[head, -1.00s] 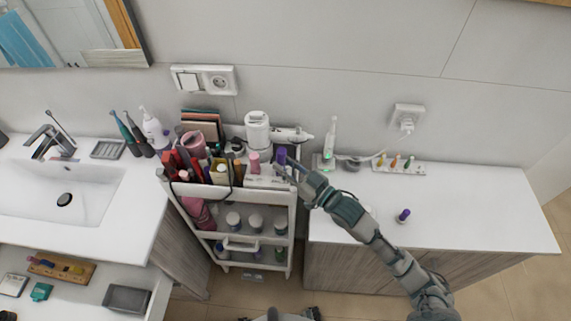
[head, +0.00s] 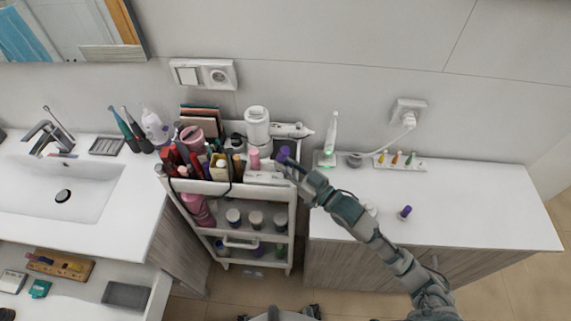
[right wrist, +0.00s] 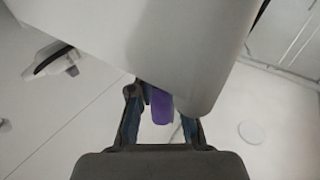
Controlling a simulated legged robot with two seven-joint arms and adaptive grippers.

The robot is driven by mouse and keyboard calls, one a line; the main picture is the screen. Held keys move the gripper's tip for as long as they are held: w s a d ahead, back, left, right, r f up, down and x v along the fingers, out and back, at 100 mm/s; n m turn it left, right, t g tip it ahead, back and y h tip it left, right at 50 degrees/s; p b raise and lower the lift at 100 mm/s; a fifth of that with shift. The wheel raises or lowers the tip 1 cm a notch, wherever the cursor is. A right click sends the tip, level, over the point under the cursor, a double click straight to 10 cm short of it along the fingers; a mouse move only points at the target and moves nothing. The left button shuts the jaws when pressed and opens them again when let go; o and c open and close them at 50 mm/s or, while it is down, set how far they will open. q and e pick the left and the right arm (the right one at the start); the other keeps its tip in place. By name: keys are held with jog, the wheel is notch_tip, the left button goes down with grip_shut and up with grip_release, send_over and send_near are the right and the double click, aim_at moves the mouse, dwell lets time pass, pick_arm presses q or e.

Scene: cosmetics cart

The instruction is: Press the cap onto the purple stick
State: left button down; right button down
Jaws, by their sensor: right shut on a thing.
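My right gripper (head: 288,165) is at the right end of the cart's top tray, shut on a purple piece (head: 284,153). In the right wrist view the purple piece (right wrist: 160,105) shows between the fingers (right wrist: 160,120), partly hidden by a large pale surface in front. I cannot tell whether it is the cap or the stick. A second small purple piece (head: 405,212) with a dark part is on the right counter, apart from the gripper. My left gripper is not in view.
The white cart (head: 292,222) holds crowded cosmetics, a pink bottle (head: 254,158) and a white appliance (head: 257,127) near the gripper. An electric toothbrush (head: 331,138) and a small tray of colored items (head: 400,166) stand on the right counter (head: 480,210), otherwise largely clear.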

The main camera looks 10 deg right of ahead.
jog(key=shift+f, duration=0.45)
jog(key=c, duration=1)
grip_release()
jog(key=shift+a, duration=0.1)
jog(key=shift+c, duration=0.2)
jog(key=o, duration=0.4)
jog(key=shift+o, duration=0.2)
jog(key=shift+w, duration=0.2)
jog(key=shift+r, duration=0.1)
jog(key=shift+r, duration=0.15)
